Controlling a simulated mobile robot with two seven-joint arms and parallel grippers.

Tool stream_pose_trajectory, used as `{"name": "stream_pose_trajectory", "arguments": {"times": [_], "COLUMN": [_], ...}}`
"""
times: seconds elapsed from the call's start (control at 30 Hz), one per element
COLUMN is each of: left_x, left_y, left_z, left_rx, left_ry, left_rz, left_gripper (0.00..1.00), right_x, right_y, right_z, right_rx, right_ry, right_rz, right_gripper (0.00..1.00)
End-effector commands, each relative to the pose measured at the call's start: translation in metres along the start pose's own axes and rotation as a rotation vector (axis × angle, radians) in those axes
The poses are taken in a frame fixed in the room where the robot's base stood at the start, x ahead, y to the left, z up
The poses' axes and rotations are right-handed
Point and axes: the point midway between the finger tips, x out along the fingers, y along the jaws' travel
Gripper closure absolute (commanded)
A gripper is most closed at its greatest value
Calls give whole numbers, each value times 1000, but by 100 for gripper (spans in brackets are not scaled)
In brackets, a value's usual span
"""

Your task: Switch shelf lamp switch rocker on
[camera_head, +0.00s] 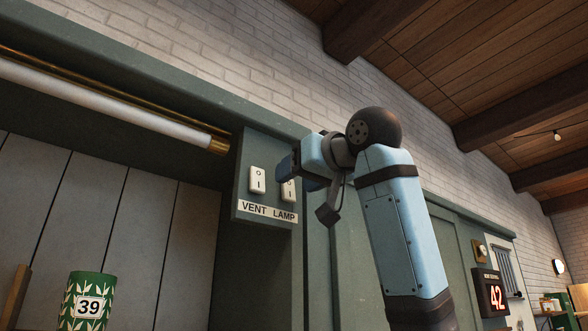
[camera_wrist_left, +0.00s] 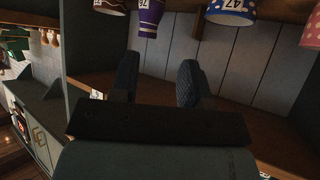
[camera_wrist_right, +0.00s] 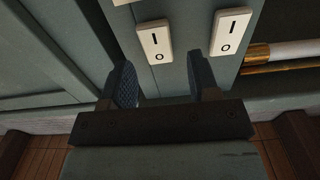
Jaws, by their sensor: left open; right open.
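The grey-green switch panel (camera_head: 265,150) carries two white rockers above a label reading VENT LAMP. The lamp rocker (camera_head: 289,190) is on the right, partly hidden by my right gripper (camera_head: 284,168). In the right wrist view, upside down, the lamp rocker (camera_wrist_right: 155,42) is the left one, just beyond my right fingertips (camera_wrist_right: 162,80), which are apart and empty. Contact cannot be told, nor which way the rocker is tipped. The vent rocker (camera_head: 258,180) is left of it. My left gripper (camera_wrist_left: 158,78) is open and empty in front of a shelf, outside the head view.
A pale tube lamp (camera_head: 110,105) with brass ends runs along the shelf's top, left of the panel. A green cup numbered 39 (camera_head: 86,302) stands below. Patterned cups, including a purple one (camera_wrist_left: 149,16), are near my left gripper. A red 42 display (camera_head: 491,293) hangs right.

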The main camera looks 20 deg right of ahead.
Motion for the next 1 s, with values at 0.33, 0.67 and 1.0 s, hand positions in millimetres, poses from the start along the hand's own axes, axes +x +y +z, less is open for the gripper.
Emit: {"name": "stream_pose_trajectory", "arguments": {"times": [0.33, 0.67, 1.0], "left_x": [6, 4, 14], "left_y": [2, -1, 3], "left_z": [-1, -2, 15], "left_rx": [-35, -28, -3], "left_ry": [-7, -4, 8], "left_rz": [-10, -12, 2], "left_gripper": [57, 57, 57], "right_x": [15, 15, 13], "right_y": [0, 0, 0], "right_z": [0, 0, 12], "right_rx": [0, 0, 1], "right_ry": [0, 0, 140], "right_rz": [0, 0, -2], "right_gripper": [45, 91, 94]}}
